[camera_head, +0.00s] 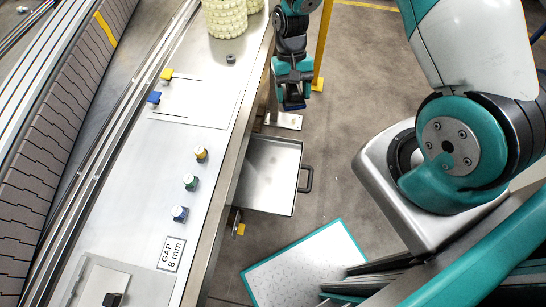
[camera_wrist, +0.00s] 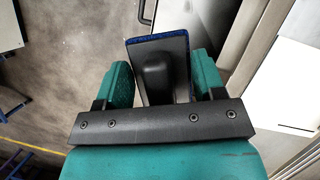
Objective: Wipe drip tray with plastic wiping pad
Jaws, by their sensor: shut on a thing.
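The drip tray (camera_head: 268,172) is a shallow, bare metal tray with a dark handle on its right side. It sticks out from under the conveyor frame in the head view. My gripper (camera_head: 292,92) is beyond the tray's far edge in the picture, pointing down beside the frame. In the wrist view my gripper (camera_wrist: 163,82) has its two teal fingers on either side of the plastic wiping pad (camera_wrist: 160,62). The pad has a black body and a blue edge; its wiping face is hidden. Its blue part shows small in the head view (camera_head: 293,106). I cannot tell its height above the tray.
The frame's long metal top (camera_head: 210,110) runs along the tray's left, with coloured knobs and a stack of pale-yellow rings (camera_head: 224,18). A yellow post (camera_head: 322,45) stands close to my gripper. A teal-edged white panel (camera_head: 305,268) lies nearer. Grey floor is open right of the tray.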

